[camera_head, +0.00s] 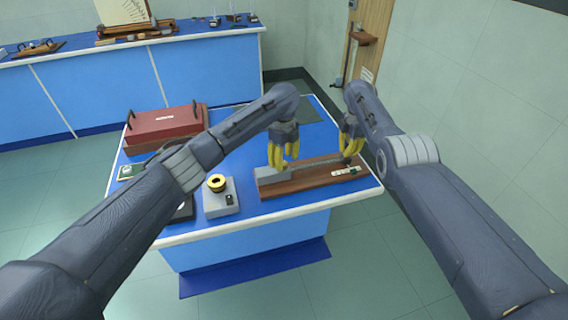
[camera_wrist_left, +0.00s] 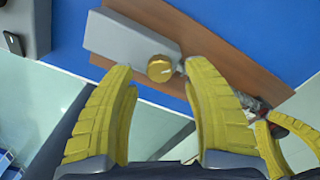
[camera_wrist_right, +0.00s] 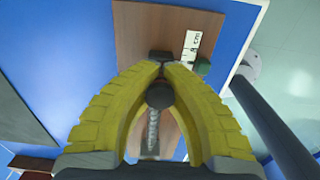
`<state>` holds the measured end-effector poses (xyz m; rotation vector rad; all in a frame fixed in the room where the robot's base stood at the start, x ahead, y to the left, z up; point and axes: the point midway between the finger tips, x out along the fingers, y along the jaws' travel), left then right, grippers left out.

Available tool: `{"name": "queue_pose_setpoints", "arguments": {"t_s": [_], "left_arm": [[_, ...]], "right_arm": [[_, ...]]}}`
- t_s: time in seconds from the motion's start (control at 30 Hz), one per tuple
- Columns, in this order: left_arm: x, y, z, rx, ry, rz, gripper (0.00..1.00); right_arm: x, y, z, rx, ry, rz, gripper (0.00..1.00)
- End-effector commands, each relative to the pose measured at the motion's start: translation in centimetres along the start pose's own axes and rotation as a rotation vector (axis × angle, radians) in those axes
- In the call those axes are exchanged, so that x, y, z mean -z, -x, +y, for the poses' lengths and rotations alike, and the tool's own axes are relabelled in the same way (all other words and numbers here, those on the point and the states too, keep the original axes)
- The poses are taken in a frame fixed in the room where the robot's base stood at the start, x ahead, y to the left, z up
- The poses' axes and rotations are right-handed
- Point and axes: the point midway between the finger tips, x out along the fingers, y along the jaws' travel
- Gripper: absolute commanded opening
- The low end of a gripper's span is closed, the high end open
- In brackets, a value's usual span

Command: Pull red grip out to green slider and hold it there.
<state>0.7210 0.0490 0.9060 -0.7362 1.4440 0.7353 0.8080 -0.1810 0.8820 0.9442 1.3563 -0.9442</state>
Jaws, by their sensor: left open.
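A wooden board (camera_head: 310,181) carries a grey block (camera_head: 268,174) with a brass knob (camera_wrist_left: 159,68). A metal spring (camera_wrist_right: 152,130) runs along the board from the block toward my right gripper. My right gripper (camera_wrist_right: 164,68) has its fingertips close together around the spring's far end. The red grip is mostly hidden between them; a little red shows in the left wrist view. The green slider (camera_wrist_right: 203,66) sits by the white cm scale (camera_wrist_right: 191,45), just right of these fingertips. My left gripper (camera_wrist_left: 158,66) is open and empty above the grey block, near the brass knob.
A grey box with a yellow-ringed top (camera_head: 217,184) stands left of the board. A dark red case (camera_head: 164,123) lies behind it. The blue table's white edge (camera_head: 270,217) runs close in front of the board. Another bench (camera_head: 105,85) stands behind.

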Motion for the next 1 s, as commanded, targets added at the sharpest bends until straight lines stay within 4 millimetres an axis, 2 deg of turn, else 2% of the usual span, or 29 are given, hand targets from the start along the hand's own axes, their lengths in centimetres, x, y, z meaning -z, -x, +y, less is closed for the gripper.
{"name": "queue_pose_setpoints", "arguments": {"t_s": [0.3, 0.5, 0.73, 1.0], "left_arm": [[-0.1, 5.7, 0.0, 0.003, -0.001, -0.002, 0.5], [0.0, 8.3, 0.0, 0.002, -0.001, -0.002, 0.5], [0.1, 9.7, 0.0, 0.0, -0.001, 0.0, 0.5], [0.1, 9.9, 0.0, 0.0, -0.001, 0.0, 0.5]], "right_arm": [[-0.2, 0.1, 0.0, 0.0, -0.001, -0.003, 0.0], [-0.2, 0.1, 0.0, 0.0, -0.001, -0.003, 0.0], [-0.2, 0.1, 0.0, 0.0, -0.001, -0.003, 0.0], [-0.2, 0.1, 0.0, 0.0, -0.001, -0.003, 0.0]]}}
